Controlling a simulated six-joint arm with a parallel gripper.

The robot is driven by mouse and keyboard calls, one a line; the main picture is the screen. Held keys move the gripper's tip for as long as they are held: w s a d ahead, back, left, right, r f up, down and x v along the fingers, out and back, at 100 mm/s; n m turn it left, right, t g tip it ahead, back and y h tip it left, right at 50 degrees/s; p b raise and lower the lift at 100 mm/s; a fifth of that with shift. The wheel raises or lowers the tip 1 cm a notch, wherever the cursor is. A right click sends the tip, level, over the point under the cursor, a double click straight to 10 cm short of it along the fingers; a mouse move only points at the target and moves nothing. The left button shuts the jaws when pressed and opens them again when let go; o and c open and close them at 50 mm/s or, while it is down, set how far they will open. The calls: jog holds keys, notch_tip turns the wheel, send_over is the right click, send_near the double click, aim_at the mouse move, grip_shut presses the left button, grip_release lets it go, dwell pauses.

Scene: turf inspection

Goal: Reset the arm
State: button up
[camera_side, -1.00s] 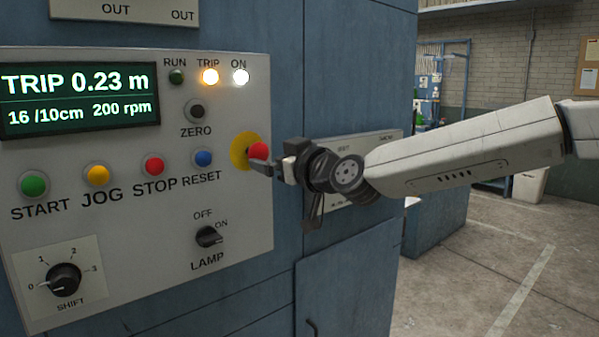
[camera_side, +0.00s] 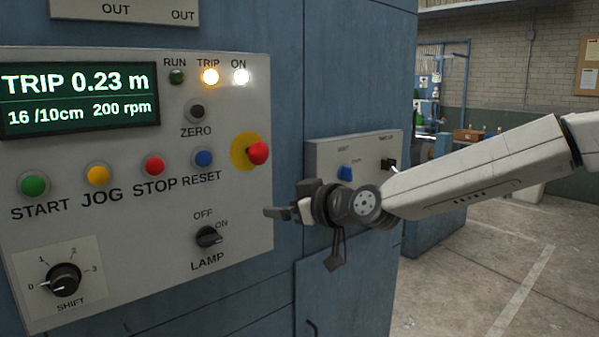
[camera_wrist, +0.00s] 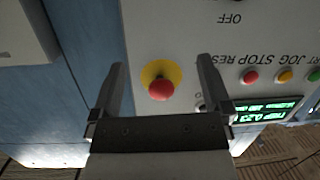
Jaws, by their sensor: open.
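My gripper (camera_side: 285,212) is in front of the right edge of the control panel, below and right of the red mushroom button (camera_side: 258,153) with its yellow collar. In the wrist view, my gripper (camera_wrist: 160,75) is open and empty, and the red button (camera_wrist: 161,90) shows between its fingers, apart from them. The blue RESET button (camera_side: 203,158) is left of the red button. The display (camera_side: 80,97) reads TRIP 0.23 m. The TRIP lamp (camera_side: 210,76) glows amber and the ON lamp (camera_side: 240,76) white; the RUN lamp (camera_side: 176,77) is dark.
The panel also carries the START (camera_side: 33,185), JOG (camera_side: 97,175) and STOP (camera_side: 153,167) buttons, the LAMP switch (camera_side: 209,237) and the SHIFT knob (camera_side: 64,279). A smaller box (camera_side: 325,153) with a blue switch is behind my wrist. Open floor lies at right.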

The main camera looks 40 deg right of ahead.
jog(key=s+d+f+g, duration=0.3)
jog(key=s+f, duration=0.3)
jog(key=f, duration=0.2)
jog(key=s+d+f+m+g, duration=0.1)
jog(key=s+d+f+g, duration=0.2)
jog(key=s+f+g, duration=0.2)
jog(key=s+d+f+m+g+h, duration=0.1)
jog(key=s+d+f+g, duration=0.2)
jog(key=s+f, duration=0.6)
notch_tip(320, 180, down, 4)
jog(key=shift+s+d+f+g, duration=0.15)
jog(key=shift+f+g, duration=0.1)
jog(key=shift+g, duration=0.65)
